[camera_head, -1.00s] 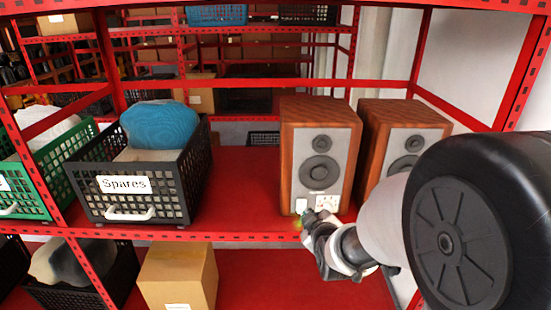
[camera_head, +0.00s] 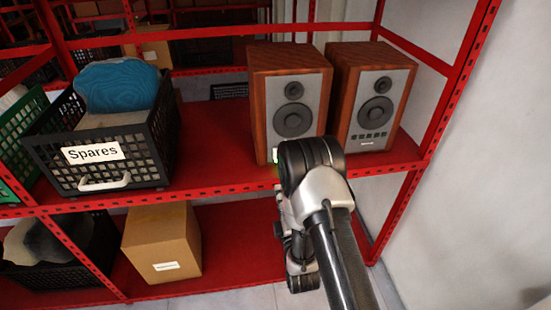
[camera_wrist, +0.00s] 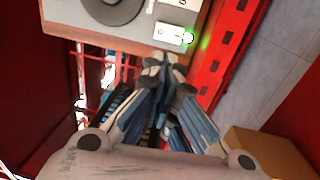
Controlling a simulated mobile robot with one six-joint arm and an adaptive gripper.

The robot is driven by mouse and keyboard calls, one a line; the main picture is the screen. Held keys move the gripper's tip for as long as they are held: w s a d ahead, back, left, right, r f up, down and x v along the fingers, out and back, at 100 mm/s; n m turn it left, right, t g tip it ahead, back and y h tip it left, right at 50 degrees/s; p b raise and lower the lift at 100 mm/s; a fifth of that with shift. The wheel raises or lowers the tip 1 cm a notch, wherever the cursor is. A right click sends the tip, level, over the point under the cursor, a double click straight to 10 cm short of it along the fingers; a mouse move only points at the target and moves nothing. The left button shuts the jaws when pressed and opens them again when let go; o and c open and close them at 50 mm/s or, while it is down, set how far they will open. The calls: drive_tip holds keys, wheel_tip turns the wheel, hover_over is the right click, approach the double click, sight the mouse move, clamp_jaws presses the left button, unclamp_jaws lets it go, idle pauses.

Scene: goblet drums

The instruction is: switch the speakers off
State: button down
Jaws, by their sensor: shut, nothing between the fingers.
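Two wooden speakers with grey fronts stand on the red shelf: the left speaker (camera_head: 293,100) and the right speaker (camera_head: 371,108). In the head view my arm covers the left speaker's lower front, and a green glow shows beside it. In the wrist view a speaker's grey front (camera_wrist: 70,18) shows at the top, with white control plates near its lower edge. One white switch plate (camera_wrist: 170,34) has a bright green light at its end. My gripper (camera_wrist: 164,62) is shut and empty, its tips just below that plate; I cannot tell whether they touch it.
A black "Spares" crate (camera_head: 145,162) with a blue lump in it stands left on the same shelf (camera_head: 212,140). A cardboard box (camera_head: 160,240) sits on the lower shelf. A red upright (camera_head: 455,85) stands right of the speakers. Red shelf edging runs close beside the gripper.

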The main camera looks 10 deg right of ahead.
sight(274, 152)
idle(0.3)
drive_tip(key=w+b, duration=0.1)
drive_tip(key=w, duration=0.3)
drive_tip(key=w+r+b, duration=0.1)
drive_tip(key=w, duration=0.4)
drive_tip(key=w+b, duration=0.1)
drive_tip(key=w, duration=0.3)
drive_tip(key=shift+w+r, duration=0.3)
drive_tip(key=shift+w, duration=0.1)
drive_tip(key=shift+w+r+g+p, duration=0.4)
drive_tip(key=shift+r+g+p, duration=0.25)
drive_tip(key=shift+p, duration=0.55)
drive_tip(key=shift+f+b, duration=0.3)
drive_tip(key=shift+f, duration=0.2)
